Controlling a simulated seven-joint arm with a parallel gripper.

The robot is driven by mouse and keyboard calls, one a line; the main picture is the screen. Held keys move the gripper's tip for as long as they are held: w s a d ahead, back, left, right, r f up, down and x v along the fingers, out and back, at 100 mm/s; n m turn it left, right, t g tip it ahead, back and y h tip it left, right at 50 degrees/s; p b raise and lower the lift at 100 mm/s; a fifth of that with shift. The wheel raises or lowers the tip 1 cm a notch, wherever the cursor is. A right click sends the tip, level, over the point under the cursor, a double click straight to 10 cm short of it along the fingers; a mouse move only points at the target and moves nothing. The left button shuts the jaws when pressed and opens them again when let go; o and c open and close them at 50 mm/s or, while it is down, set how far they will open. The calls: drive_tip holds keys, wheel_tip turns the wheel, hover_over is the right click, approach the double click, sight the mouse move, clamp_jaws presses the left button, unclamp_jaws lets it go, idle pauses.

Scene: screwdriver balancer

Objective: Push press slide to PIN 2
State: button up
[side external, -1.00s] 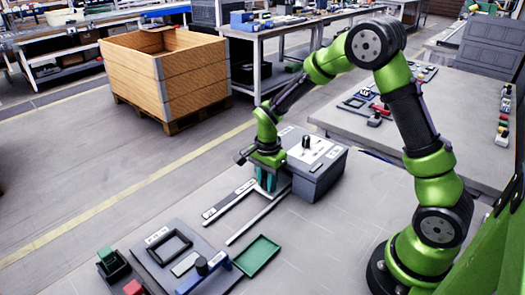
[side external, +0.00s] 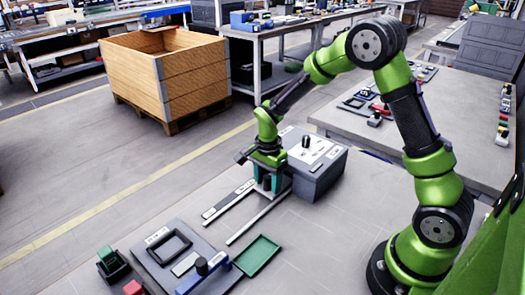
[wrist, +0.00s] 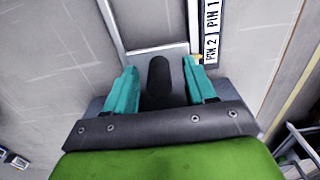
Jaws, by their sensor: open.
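The press slide's dark upright knob (wrist: 158,82) stands between the teal fingers of my gripper (wrist: 160,90) in the wrist view, with visible gaps on both sides. The grey slide plate (wrist: 150,55) lies under it across the rails (side external: 257,218). A small yellow pointer (wrist: 197,58) at the plate's right edge sits beside the lower part of the PIN 2 label (wrist: 211,48). The PIN 1 label (wrist: 212,14) is farther up the strip. In the side view my gripper (side external: 268,184) is open, low over the rails beside the grey press box.
The grey press box (side external: 318,175) stands right of my gripper. A green tray (side external: 257,256) and a grey fixture board (side external: 165,270) lie nearer the camera. A wooden crate (side external: 150,85) stands on the floor beyond.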

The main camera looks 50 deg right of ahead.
sight(267, 176)
drive_tip(key=shift+r, duration=3.5)
drive_tip(key=shift+n, duration=0.4)
drive_tip(key=s+a+r+n+t+y, duration=0.1)
drive_tip(key=s+a+r+n+t, duration=0.1)
drive_tip(key=s+r+n, duration=0.4)
drive_tip(key=s+a+r+n+t+y, duration=0.1)
drive_tip(key=s+a+r+n+t, duration=0.2)
drive_tip(key=s+r+n+t, duration=0.2)
drive_tip(key=s+r+n, duration=0.2)
drive_tip(key=s+r, duration=0.2)
drive_tip(key=s, duration=0.2)
drive_tip(key=shift+s+a, duration=0.2)
drive_tip(key=shift+a, duration=0.1)
